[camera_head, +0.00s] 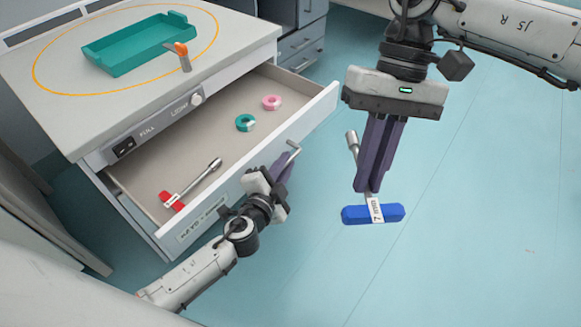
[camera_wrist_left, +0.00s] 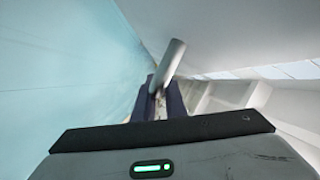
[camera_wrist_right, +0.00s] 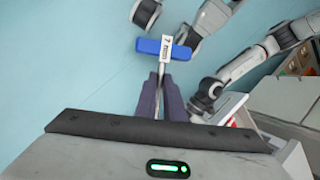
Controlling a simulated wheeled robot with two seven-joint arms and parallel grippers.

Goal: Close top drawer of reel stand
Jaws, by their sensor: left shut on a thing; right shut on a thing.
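The top drawer (camera_head: 262,140) of the reel stand (camera_head: 75,125) is pulled open. My left gripper (camera_head: 284,168) is at the drawer's front and shut on its metal handle (camera_head: 294,148). The handle also shows between the fingers in the left wrist view (camera_wrist_left: 172,60). My right gripper (camera_head: 366,185) is out to the right of the drawer, apart from it. It is shut on a T-handle nut driver with a blue grip (camera_head: 357,214), labelled 7 mm. The blue grip also shows in the right wrist view (camera_wrist_right: 165,48).
The drawer holds a red-handled driver (camera_head: 195,182), a teal ring (camera_head: 245,122) and a pink ring (camera_head: 271,103). On the stand top are a teal tray (camera_head: 105,65) and an orange-tipped post (camera_head: 183,57). Grey drawers (camera_head: 300,45) stand behind. The floor at right is clear.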

